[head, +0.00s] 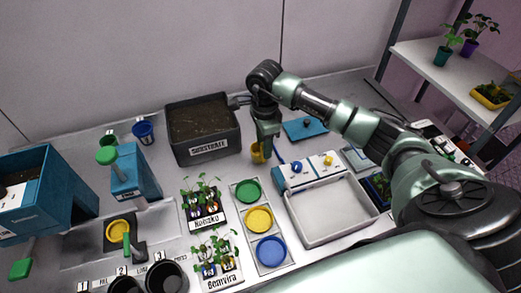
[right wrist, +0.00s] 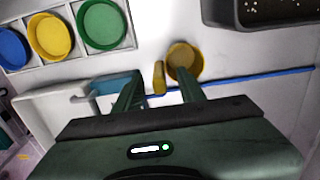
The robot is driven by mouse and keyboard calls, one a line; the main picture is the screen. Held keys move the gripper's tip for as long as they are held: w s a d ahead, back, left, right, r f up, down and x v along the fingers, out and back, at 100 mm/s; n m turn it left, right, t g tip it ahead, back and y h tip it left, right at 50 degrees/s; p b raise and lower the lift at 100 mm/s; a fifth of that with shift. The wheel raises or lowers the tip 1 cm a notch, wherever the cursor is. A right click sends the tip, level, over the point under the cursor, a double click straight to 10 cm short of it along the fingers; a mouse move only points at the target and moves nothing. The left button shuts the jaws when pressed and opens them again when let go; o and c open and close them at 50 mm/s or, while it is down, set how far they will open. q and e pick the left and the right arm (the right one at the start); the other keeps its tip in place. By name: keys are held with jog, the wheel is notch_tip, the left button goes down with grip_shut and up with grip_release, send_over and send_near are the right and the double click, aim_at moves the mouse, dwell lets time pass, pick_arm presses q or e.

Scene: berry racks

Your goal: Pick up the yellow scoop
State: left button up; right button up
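The yellow scoop (head: 257,153) stands on the table just right of the substrate box, partly hidden behind my right gripper (head: 267,146). In the right wrist view the scoop's round cup (right wrist: 185,61) is beyond the fingertips, and its short handle (right wrist: 159,77) shows in line with the gap between them. The right gripper (right wrist: 159,82) is open, its fingers apart to either side of the handle. I cannot tell whether either finger touches the scoop. My left gripper is not in view.
The black substrate box (head: 206,151) stands close left of the scoop. A blue and white device (head: 309,172) and a white tray (head: 331,212) lie to the right. A holder with green, yellow (head: 259,219) and blue dishes is in front. A thin blue rod (right wrist: 255,81) lies beside the scoop.

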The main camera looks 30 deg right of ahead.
jog(key=shift+f, duration=0.6)
grip_shut()
dwell(1.0)
